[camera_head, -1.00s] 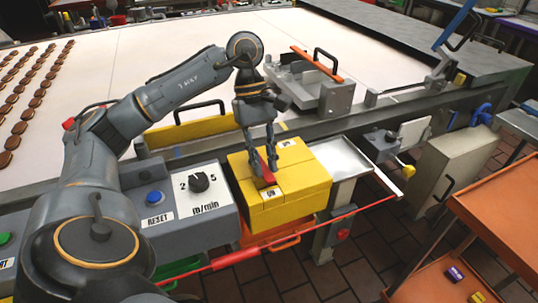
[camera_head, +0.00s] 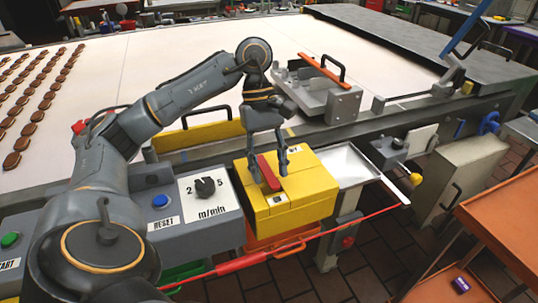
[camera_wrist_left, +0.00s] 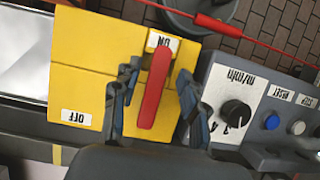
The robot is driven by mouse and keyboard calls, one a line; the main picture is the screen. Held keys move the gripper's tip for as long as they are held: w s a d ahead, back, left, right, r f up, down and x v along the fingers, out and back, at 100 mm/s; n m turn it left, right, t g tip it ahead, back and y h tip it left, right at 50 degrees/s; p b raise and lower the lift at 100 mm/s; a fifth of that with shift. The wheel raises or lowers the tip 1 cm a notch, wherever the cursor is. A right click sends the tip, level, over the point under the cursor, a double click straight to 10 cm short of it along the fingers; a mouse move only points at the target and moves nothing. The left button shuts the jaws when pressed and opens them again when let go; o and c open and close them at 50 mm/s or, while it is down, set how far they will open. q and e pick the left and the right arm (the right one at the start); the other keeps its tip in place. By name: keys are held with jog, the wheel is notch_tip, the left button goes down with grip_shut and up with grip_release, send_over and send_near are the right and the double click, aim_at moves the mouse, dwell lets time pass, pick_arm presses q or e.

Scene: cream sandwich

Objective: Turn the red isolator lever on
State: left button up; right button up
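The red isolator lever (camera_head: 267,172) is on top of a yellow box (camera_head: 318,208). In the left wrist view, the red lever (camera_wrist_left: 155,90) has one end beside the ON label (camera_wrist_left: 165,42); the OFF label (camera_wrist_left: 77,117) is away at the lower left. My left gripper (camera_head: 269,178) is above the box, pointing down. Its fingers are spread, one on each side of the lever, and the wrist view of the gripper (camera_wrist_left: 152,105) shows gaps between them and the lever. My right gripper is not in view.
A grey control panel (camera_head: 222,228) with a speed knob (camera_head: 205,187) and a blue RESET button (camera_head: 160,201) adjoins the box. A red rod (camera_head: 240,264) runs in front. The wide white conveyor (camera_head: 190,65) lies behind; an orange cart (camera_head: 500,225) stands at right.

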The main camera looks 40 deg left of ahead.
aim_at(262, 162)
pick_arm(q)
jog(key=v, duration=1.2)
dwell(0.3)
jog(key=shift+f, duration=0.1)
dwell(0.6)
